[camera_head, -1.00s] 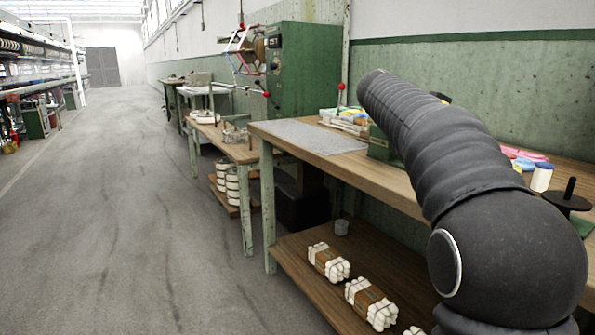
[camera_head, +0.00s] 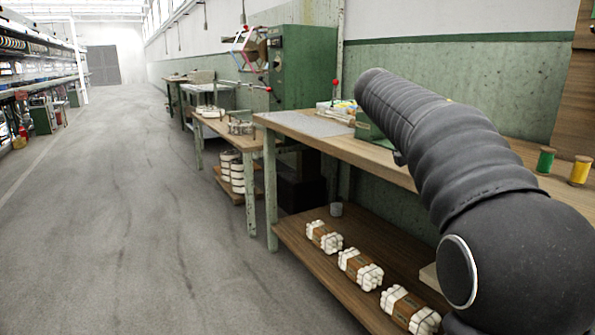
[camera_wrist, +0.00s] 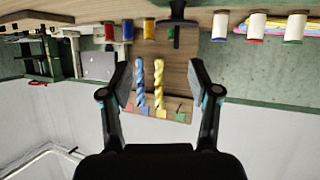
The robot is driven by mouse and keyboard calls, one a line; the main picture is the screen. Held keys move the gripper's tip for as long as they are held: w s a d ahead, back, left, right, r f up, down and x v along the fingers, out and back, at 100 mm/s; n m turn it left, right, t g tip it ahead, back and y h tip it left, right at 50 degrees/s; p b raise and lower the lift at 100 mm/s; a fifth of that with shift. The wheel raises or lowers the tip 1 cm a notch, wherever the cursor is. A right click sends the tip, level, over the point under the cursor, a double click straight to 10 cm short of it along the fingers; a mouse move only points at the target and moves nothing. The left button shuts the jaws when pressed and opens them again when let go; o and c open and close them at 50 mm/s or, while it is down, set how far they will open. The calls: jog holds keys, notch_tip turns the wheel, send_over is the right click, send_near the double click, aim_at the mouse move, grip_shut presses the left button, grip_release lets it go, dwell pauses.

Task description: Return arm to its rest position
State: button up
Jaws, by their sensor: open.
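My arm, in a dark ribbed sleeve, fills the right side of the head view and reaches over the wooden workbench (camera_head: 300,122). My gripper is out of sight in the head view. In the wrist view my gripper (camera_wrist: 160,88) is open, with its two fingers spread apart and nothing held between them. Beyond the fingers, a blue twisted skein (camera_wrist: 140,88) and a yellow twisted skein (camera_wrist: 159,84) show against a brown board (camera_wrist: 176,70). The wrist picture appears upside down, with the bench along its top.
Green thread spool (camera_head: 545,160) and yellow spool (camera_head: 580,170) stand on the bench at right. Wrapped white bundles (camera_head: 360,268) lie on the lower shelf. A green machine cabinet (camera_head: 305,85) stands behind the bench. The grey aisle floor (camera_head: 110,220) at left is open.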

jog(key=s+a+f+n+t+y, duration=0.1)
jog(key=s+a+f+n+y, duration=0.3)
jog(key=s+f, duration=0.5)
jog(key=s+a+f+n+t+y, duration=0.1)
jog(key=s+a+f+n+y, duration=0.3)
jog(key=s+f, duration=0.5)
jog(key=s+a+f+n+t+y, duration=0.1)
jog(key=s+a+f+n+y, duration=0.3)
jog(key=s+a+f+n, duration=0.3)
jog(key=s+a+f, duration=0.2)
jog(key=s, duration=0.2)
jog(key=shift+s+a+y, duration=0.3)
jog(key=shift+s+a, duration=0.05)
jog(key=shift+s, duration=0.05)
jog(key=shift+f, duration=0.1)
